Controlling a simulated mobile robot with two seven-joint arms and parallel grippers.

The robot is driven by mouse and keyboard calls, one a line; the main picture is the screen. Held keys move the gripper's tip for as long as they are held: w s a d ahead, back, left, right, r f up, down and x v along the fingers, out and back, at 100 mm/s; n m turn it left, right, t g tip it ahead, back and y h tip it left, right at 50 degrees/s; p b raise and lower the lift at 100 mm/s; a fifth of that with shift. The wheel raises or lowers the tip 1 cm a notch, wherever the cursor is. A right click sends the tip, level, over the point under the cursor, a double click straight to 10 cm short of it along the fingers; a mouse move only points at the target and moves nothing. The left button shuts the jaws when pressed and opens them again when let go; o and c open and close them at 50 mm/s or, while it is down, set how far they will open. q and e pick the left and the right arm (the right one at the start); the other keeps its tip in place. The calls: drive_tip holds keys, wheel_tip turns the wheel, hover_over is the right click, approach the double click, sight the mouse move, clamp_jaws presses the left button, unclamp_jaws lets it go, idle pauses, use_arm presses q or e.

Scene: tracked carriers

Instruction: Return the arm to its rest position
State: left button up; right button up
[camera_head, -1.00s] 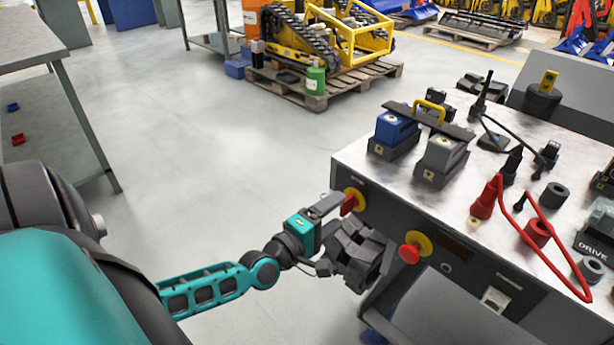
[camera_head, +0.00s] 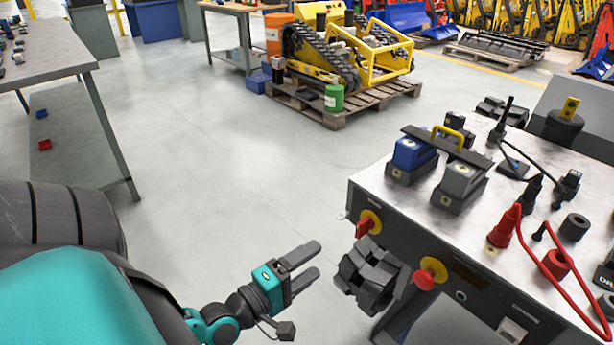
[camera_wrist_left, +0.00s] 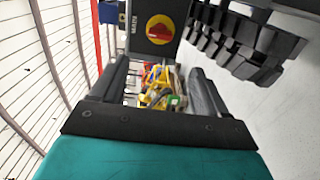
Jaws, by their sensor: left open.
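My left arm comes in from the lower left of the head view. Its gripper (camera_head: 306,268) is open and empty, with two dark parallel fingers apart from each other. It is over bare floor, left of the workbench console (camera_head: 400,225) and apart from it. In the left wrist view the open fingers (camera_wrist_left: 160,85) frame a far yellow machine, with nothing between them. The red switch on a yellow plate (camera_head: 367,224) is on the console's front, right of the gripper; it also shows in the wrist view (camera_wrist_left: 160,30). My right gripper is not in view.
A red button (camera_head: 424,280) sits on the console front. A black tracked part (camera_head: 368,275) is beside the console, close right of my fingertips. A grey table (camera_head: 50,50) stands at left. A yellow tracked machine (camera_head: 340,55) rests on a pallet. The floor between is clear.

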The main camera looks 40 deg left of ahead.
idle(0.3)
use_arm(q)
drive_tip(key=s+d+m+g+p, duration=0.1)
drive_tip(key=d+m+g+p, duration=0.2)
drive_tip(key=m, duration=0.7)
drive_tip(key=s+d+m+g+p, duration=0.2)
drive_tip(key=d+m+g+p, duration=0.2)
drive_tip(key=d+m+p, duration=0.3)
drive_tip(key=d+m, duration=0.2)
drive_tip(key=d, duration=0.2)
drive_tip(key=shift+s+r+m, duration=0.25)
drive_tip(key=shift+m, duration=0.15)
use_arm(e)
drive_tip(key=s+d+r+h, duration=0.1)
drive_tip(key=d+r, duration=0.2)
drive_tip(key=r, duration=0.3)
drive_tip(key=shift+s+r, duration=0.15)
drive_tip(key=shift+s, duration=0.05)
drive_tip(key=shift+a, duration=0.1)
use_arm(q)
drive_tip(key=shift+a, duration=0.15)
